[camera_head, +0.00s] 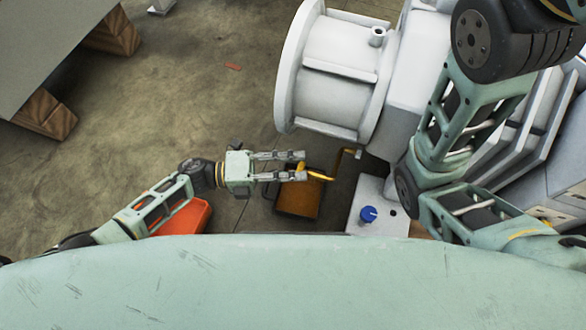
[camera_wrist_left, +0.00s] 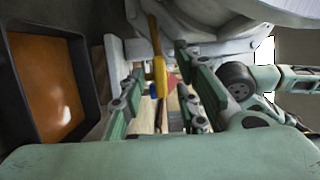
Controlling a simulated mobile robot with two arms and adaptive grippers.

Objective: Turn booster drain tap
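A yellow tap handle (camera_head: 316,174) sits on a bent brass pipe (camera_head: 341,158) below the white machine. My left gripper (camera_head: 302,166) comes in from the left, and its fingers are apart on either side of the handle's near end. The left wrist view shows the same yellow handle (camera_wrist_left: 159,76) between the two spread fingers (camera_wrist_left: 160,90), with gaps on both sides. My right arm shows at the right of the head view, but its gripper is out of sight.
The white machine (camera_head: 333,75) stands just above the tap. A tray of orange liquid (camera_head: 299,201) lies beneath it, showing also in the left wrist view (camera_wrist_left: 45,85). A blue knob (camera_head: 369,213) is at right. An orange-red bin (camera_head: 186,217) lies near my left arm.

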